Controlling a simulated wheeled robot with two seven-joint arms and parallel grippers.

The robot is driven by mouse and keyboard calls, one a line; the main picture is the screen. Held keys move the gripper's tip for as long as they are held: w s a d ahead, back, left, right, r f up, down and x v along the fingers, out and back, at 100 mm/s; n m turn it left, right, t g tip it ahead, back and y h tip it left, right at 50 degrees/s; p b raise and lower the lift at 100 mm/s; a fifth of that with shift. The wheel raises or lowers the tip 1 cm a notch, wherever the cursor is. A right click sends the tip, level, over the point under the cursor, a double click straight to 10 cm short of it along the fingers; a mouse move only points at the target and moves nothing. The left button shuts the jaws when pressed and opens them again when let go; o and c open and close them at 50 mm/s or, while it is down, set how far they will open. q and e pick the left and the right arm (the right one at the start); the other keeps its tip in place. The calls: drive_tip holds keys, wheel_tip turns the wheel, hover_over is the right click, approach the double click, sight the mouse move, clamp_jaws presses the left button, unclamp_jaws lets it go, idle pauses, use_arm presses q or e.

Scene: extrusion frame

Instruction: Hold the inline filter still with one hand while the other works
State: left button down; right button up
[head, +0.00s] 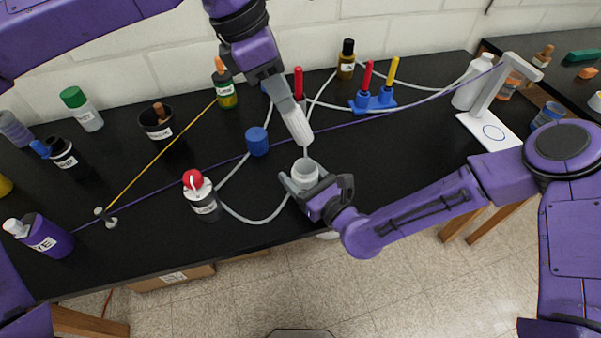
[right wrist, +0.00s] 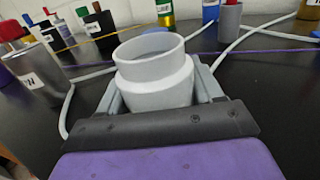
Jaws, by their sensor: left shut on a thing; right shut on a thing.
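The inline filter's white round body (head: 305,170) stands upright with its open top facing up, near the front edge of the black bench. My right gripper (head: 304,186) is shut on it from the front right. In the right wrist view the white body (right wrist: 155,80) sits between the two grey fingers, and its stepped rim is open. My left gripper (head: 288,103) is shut on a white ribbed cylinder (head: 299,129), tilted, held just above and slightly left of the open body. The two white parts look apart. The left fingertips are partly hidden.
A grey hose (head: 250,218) runs from near the filter body toward a red-topped canister (head: 202,197). A blue cylinder (head: 257,141) stands to the left. A blue rack (head: 373,103) with red and yellow tools is behind. Purple and yellow cords cross the bench (head: 400,145).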

use_arm(q)
wheel_tip(320, 180, down, 9)
drive_tip(key=c, duration=0.9)
unclamp_jaws()
drive_tip(key=shift+r, duration=0.1)
drive_tip(key=v, duration=1.2)
use_arm(e)
drive_tip(key=o, duration=1.2)
